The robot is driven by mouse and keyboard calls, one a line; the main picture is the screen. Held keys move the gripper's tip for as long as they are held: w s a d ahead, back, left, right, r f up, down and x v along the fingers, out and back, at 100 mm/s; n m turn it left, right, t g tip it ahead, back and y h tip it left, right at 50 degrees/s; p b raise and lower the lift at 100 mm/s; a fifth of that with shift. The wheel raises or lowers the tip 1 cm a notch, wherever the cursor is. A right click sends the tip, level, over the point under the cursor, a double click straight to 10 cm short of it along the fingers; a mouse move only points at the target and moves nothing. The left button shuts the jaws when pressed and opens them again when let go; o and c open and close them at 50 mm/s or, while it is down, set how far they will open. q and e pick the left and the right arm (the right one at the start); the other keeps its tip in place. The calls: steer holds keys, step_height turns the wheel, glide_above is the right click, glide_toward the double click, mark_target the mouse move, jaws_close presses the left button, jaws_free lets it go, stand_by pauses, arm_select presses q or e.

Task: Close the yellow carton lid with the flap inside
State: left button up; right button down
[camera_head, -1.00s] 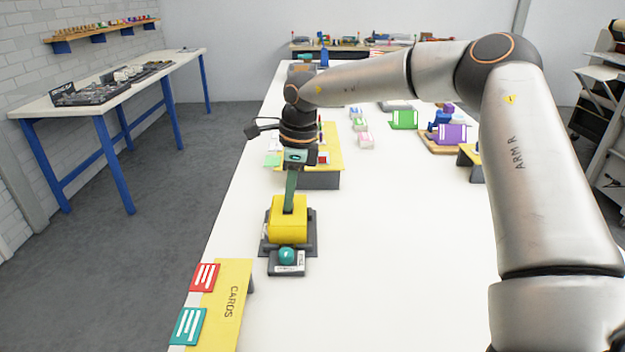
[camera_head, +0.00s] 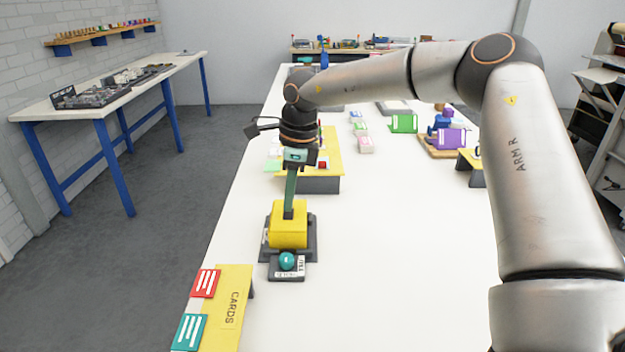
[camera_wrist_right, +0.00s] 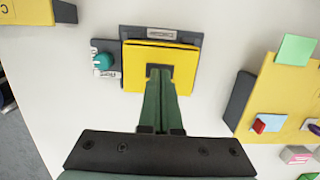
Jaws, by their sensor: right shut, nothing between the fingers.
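The yellow carton (camera_head: 289,236) sits upright in a dark grey holder (camera_head: 310,251) on the white table. Its lid lies flat across the top, and it fills the upper middle of the right wrist view (camera_wrist_right: 188,62). A thin dark line runs along the lid's far side there. The flap is not visible. My right gripper (camera_head: 288,214) points down with its green fingers shut and empty. Its tips are at the lid's top, around the middle, and seem to touch it; they also show in the right wrist view (camera_wrist_right: 159,72). My left gripper is not in view.
A yellow CARDS stand (camera_head: 232,308) is at the near left. Another yellow-topped stand (camera_head: 325,167) is behind the carton. The table (camera_head: 400,230) right of the carton is clear.

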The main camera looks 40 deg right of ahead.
step_height(320, 180, up, 9)
steer(key=p, duration=0.5)
steer(key=shift+f+p, duration=0.2)
steer(key=shift+p, duration=0.1)
stand_by(0.5)
